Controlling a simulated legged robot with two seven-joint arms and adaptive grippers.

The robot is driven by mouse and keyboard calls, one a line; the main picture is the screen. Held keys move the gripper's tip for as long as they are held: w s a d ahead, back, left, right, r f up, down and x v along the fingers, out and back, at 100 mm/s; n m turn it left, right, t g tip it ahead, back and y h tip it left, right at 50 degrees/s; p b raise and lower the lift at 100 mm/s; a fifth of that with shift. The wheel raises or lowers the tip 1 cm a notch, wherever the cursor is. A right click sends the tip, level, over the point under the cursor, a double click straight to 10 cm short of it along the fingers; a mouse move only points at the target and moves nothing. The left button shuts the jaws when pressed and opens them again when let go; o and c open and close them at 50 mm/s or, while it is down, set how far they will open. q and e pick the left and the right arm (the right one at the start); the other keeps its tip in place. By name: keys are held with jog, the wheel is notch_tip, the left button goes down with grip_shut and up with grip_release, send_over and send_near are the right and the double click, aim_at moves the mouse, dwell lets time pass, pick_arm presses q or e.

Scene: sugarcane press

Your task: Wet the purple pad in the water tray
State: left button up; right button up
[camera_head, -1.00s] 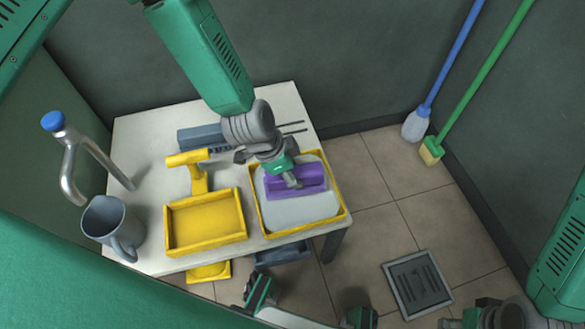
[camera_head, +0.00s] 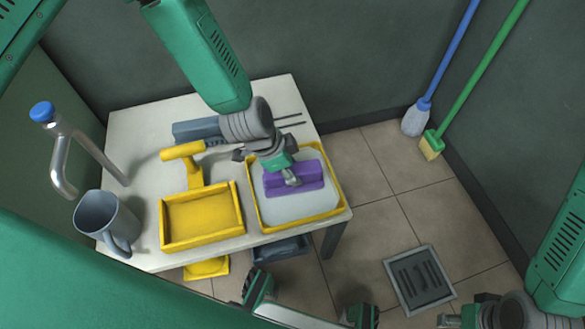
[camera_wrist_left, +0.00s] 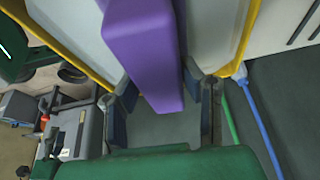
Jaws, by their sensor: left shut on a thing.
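My left gripper (camera_head: 290,178) is shut on the purple pad (camera_head: 307,173), over the water tray (camera_head: 334,210), a yellow-rimmed tray with a pale interior. The pad appears within the tray's outline, toward its back. I cannot tell whether its underside touches the water. In the left wrist view the pad (camera_wrist_left: 148,50) runs between the two fingers, with the tray's yellow rim (camera_wrist_left: 247,35) beyond it. My right gripper (camera_head: 470,315) is partly in view at the bottom edge, away from the table; its fingers are not clear.
An empty yellow tray (camera_head: 163,225) stands left of the water tray, with a yellow stand (camera_head: 193,168) behind it. A grey mug (camera_head: 105,222) and a blue-capped tap (camera_head: 62,145) are at the left. A blue-handled mop (camera_head: 417,118) and green-handled broom (camera_head: 432,145) lean at the right.

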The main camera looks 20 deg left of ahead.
pick_arm(q)
jog(key=shift+f, duration=0.4)
dwell(0.3)
jog(key=shift+f, duration=0.1)
dwell(1.1)
jog(key=shift+s, duration=0.1)
notch_tip(320, 180, up, 7)
jog(key=p, duration=0.6)
dwell(0.3)
dwell(0.5)
